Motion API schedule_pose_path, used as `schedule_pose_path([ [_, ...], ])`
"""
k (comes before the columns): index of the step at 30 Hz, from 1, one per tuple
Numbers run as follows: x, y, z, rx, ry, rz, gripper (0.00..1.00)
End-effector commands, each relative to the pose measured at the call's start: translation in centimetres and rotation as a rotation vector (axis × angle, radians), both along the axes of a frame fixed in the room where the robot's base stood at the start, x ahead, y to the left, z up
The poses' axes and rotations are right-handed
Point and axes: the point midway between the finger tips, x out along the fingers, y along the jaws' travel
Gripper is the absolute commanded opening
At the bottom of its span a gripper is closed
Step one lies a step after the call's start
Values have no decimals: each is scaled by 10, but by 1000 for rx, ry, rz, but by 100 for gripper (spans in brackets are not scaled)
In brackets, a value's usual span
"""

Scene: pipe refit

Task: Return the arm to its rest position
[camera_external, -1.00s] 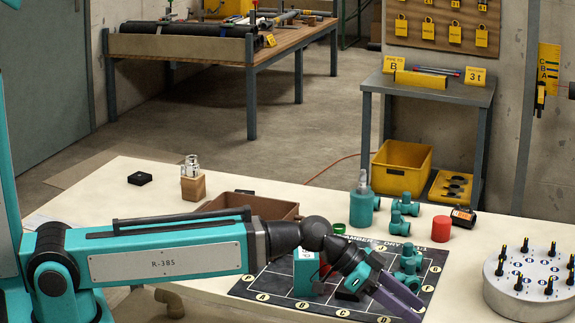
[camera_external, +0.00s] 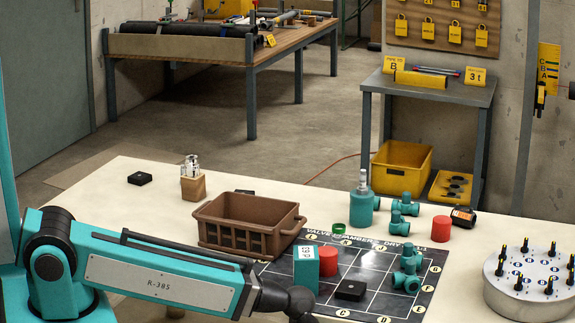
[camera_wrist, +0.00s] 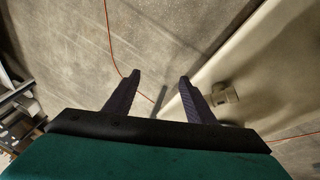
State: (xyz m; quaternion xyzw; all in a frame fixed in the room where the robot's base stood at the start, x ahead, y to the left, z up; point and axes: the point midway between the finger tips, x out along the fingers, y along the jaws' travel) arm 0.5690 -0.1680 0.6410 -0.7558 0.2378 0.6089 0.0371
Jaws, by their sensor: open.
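My arm, teal with the R-385 plate, reaches low across the front left of the external view, and its wrist runs off the bottom edge there. My gripper (camera_wrist: 158,95) shows in the wrist view, its two dark purple fingers apart with nothing between them. Beyond the fingers the wrist view shows grey floor and the pale table edge (camera_wrist: 255,60). The fingers are out of the external view.
The dark grid mat (camera_external: 385,262) holds a teal block (camera_external: 306,270), a red cylinder (camera_external: 328,261), a black block (camera_external: 350,290) and teal fittings (camera_external: 408,275). A brown crate (camera_external: 240,228) stands behind my arm. A round metal fixture (camera_external: 530,290) is at right.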

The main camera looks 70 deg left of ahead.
Motion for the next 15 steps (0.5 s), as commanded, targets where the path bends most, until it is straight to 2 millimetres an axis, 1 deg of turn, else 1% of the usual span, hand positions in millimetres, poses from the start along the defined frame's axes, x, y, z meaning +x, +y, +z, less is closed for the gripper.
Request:
schedule_pose_path([
  [1, -10, 9, -9, 16, 35, 13, 50],
  [8, -59, 47, -51, 90, 184, 79, 50],
  [15, -121, 88, -87, 177, 350, 152, 50],
])
